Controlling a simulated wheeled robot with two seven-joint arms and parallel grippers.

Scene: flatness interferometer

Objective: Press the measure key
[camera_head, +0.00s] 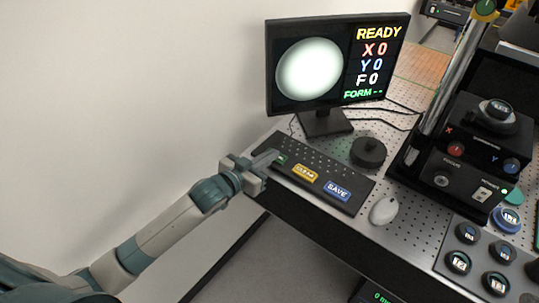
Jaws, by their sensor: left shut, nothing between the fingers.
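The black keyboard (348,191) lies on the perforated bench top in front of the monitor. It has a yellow CLEAR key (305,173) and a blue SAVE key (337,191). A green key (283,161) at its left end is mostly hidden by my left gripper, and its label cannot be read. My left gripper (270,157) is shut and empty, its fingertips over the left end of the keyboard beside the green key. I cannot tell whether they touch it. The monitor (335,62) shows a pale disc, READY, X 0, Y 0, F 0 and FORM --. My right gripper is not in view.
A black round knob (368,152) and a white mouse (384,210) sit right of the keyboard. The black instrument (456,178) with its metal column stands further right, with several round pieces in a tray (452,239) in front. A pale wall borders the left.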

